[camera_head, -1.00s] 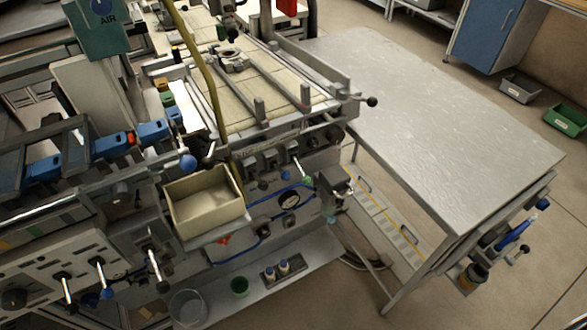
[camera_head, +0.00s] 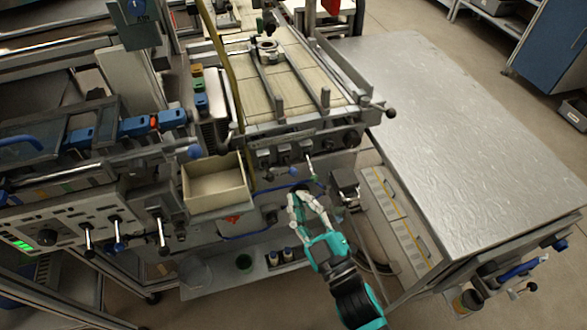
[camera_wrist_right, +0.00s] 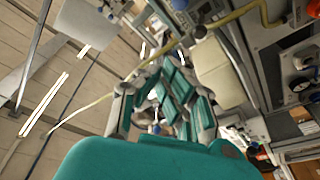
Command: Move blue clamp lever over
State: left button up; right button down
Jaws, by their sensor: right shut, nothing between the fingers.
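A blue ball-ended lever (camera_head: 195,152) sits at the machine's edge, just above the cream bin. Another blue knob (camera_head: 120,247) sits low among the levers of the front left panel. I cannot tell for certain which of these is the blue clamp lever. My right gripper (camera_head: 302,192), teal and white, is shut and empty in front of the machine, to the right of the bin and apart from both knobs. Its fingers also show in the right wrist view (camera_wrist_right: 165,98). My left gripper is not in view.
The cream bin (camera_head: 215,203) juts from the machine's front. A lower shelf (camera_head: 222,283) holds small containers. A metal table (camera_head: 470,150) stands at the right, its top bare. A yellow hose (camera_head: 212,55) runs down past the conveyor bed.

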jog(key=shift+w+a, duration=0.1)
jog(key=shift+w, duration=0.05)
notch_tip(320, 180, up, 2)
jog(key=p, duration=0.3)
send_over(290, 172)
jog(key=s+a, duration=0.2)
jog(key=d+f, duration=0.2)
jog(key=f, duration=0.1)
jog(key=shift+w+f, duration=0.1)
jog(key=shift+f, duration=0.2)
